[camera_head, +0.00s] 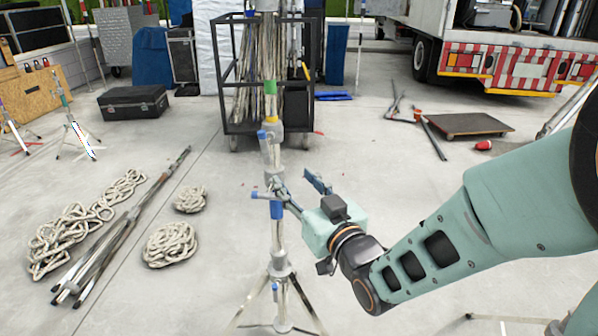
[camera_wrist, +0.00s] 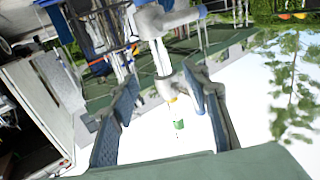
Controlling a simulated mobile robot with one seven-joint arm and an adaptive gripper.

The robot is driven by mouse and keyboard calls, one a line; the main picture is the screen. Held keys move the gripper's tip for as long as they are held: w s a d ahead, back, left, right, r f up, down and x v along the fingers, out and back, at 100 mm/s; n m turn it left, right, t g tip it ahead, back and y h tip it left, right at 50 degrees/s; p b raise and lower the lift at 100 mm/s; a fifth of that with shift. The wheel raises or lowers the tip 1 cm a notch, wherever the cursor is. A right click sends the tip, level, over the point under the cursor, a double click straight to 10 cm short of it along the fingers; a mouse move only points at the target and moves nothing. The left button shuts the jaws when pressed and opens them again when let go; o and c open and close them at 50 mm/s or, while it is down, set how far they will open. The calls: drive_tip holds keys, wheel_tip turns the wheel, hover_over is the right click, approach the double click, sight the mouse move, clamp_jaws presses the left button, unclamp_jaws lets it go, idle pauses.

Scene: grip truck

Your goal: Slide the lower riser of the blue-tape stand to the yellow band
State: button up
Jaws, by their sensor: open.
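The blue-tape stand (camera_head: 281,262) is upright on its tripod in the middle of the head view. Its pole has a blue band (camera_head: 277,210) low down, with a grey collar and blue-ended handle (camera_head: 262,195) just above. Higher up are another collar (camera_head: 268,126), a yellow band (camera_head: 270,101) and a green band (camera_head: 270,87). My gripper (camera_head: 294,183) is open beside the lower collar, on its right. In the wrist view, the pole (camera_wrist: 161,58) runs between the spread fingers (camera_wrist: 160,80); whether they touch it I cannot tell.
A black cart (camera_head: 228,90) with poles stands behind the stand. Rope coils (camera_head: 170,244) and loose poles (camera_head: 115,245) lie on the floor at left. Smaller tripods (camera_head: 77,130) and a black case (camera_head: 134,102) are farther left. A truck (camera_head: 510,68) and a flat dolly (camera_head: 467,125) are at back right.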

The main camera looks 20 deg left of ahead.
sight(273, 90)
drive_tip(key=x, duration=1.3)
clamp_jaws()
drive_tip(key=shift+w+r+p, duration=0.1)
drive_tip(key=shift+r+p, duration=3.75)
drive_tip(key=shift+r, duration=4.45)
drive_tip(key=shift+c, duration=1.5)
unclamp_jaws()
drive_tip(key=o, duration=0.4)
drive_tip(key=shift+f, duration=0.2)
